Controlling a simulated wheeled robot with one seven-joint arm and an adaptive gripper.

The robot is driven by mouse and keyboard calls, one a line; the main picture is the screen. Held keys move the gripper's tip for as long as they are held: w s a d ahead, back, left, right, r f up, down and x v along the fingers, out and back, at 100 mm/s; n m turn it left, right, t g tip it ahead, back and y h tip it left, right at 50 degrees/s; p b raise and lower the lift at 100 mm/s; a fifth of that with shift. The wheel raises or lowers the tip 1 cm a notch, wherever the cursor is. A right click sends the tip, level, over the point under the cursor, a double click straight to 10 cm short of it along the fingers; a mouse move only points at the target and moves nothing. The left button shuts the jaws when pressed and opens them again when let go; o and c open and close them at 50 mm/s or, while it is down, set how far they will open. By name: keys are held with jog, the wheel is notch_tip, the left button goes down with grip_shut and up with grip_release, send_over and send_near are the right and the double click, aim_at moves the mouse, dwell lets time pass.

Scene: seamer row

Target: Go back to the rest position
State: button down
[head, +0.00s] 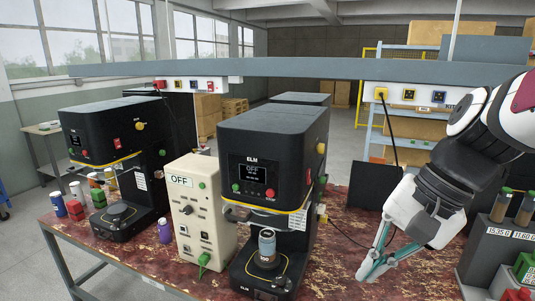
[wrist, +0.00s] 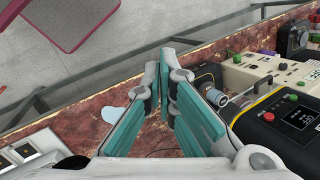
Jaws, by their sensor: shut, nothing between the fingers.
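My gripper (head: 374,268) is at the right of the head view, over the red-brown bench top, pointing down and to the left. Its teal fingers meet at the tips and hold nothing. In the wrist view, my gripper (wrist: 163,58) shows the teal fingers converging over the bench edge. The nearer black seamer (head: 272,160) marked ELM stands to the left of my gripper, with its display reading OFF. A blue-grey can (head: 267,246) stands upright on its lower plate. The two are apart from my gripper.
A second seamer (head: 115,150) and a cream control box (head: 192,208) stand further left. A grey rack (head: 492,245) with jars is close on the right. A grey overhead beam (head: 300,68) crosses above. Bench top (head: 338,268) is bare between seamer and gripper.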

jog(key=s+d+r+n+t+h, duration=0.2)
jog(key=s+d+n+t+h, duration=0.1)
jog(key=s+n, duration=0.4)
jog(key=shift+r+n+t+h, duration=0.2)
jog(key=shift+n+t+h, duration=0.1)
jog(key=shift+t+h, duration=0.4)
